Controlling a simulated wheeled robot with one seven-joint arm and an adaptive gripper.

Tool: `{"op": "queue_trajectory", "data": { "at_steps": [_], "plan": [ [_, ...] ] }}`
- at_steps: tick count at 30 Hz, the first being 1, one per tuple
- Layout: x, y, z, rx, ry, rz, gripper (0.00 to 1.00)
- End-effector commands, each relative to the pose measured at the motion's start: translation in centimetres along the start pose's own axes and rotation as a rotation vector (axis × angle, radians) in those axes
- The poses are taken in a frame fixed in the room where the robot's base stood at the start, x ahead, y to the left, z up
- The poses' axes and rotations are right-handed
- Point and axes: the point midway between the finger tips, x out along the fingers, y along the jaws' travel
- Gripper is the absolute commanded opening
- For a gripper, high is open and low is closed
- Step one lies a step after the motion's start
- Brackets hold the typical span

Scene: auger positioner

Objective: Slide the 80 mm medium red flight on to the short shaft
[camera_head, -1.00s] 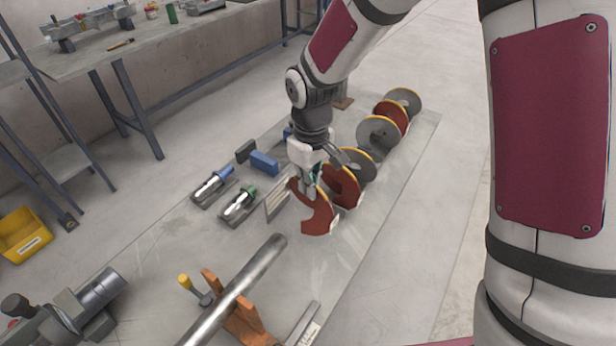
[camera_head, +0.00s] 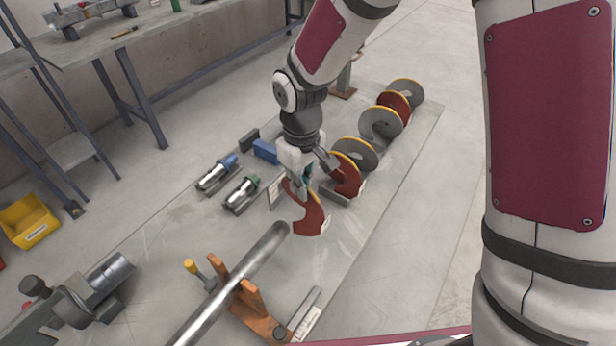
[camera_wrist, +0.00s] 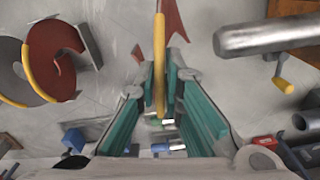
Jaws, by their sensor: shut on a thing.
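My gripper (camera_head: 300,185) is shut on a red flight (camera_head: 312,215) with a yellow rim, held above the table near the shaft's free end. In the wrist view my gripper (camera_wrist: 163,95) has its jaws on the flight's yellow edge (camera_wrist: 159,65), with some red surface (camera_wrist: 175,18) showing beyond. The steel shaft (camera_head: 235,280) rests on an orange stand and points toward the flight. It also shows in the wrist view (camera_wrist: 265,38), to the right of the held flight. The flight appears apart from the shaft end. Its centre hole is mostly hidden.
Several red and grey flights (camera_head: 382,121) stand in a row behind my gripper. Two tools with blue and green parts (camera_head: 240,194) lie in holders to the left. An orange stand (camera_head: 252,312) carries the shaft. A grey clamp-like device (camera_head: 85,295) is at lower left.

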Motion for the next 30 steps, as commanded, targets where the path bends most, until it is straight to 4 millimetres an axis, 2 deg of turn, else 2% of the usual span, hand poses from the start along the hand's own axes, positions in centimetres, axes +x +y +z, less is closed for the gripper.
{"op": "queue_trajectory", "data": {
  "at_steps": [9, 30],
  "plan": [
    [-0.11, -1.25, 0.22, 0.000, 0.002, 0.001, 0.00],
    [-0.14, -1.34, 0.25, 0.000, 0.002, 0.001, 0.00]
  ]
}}
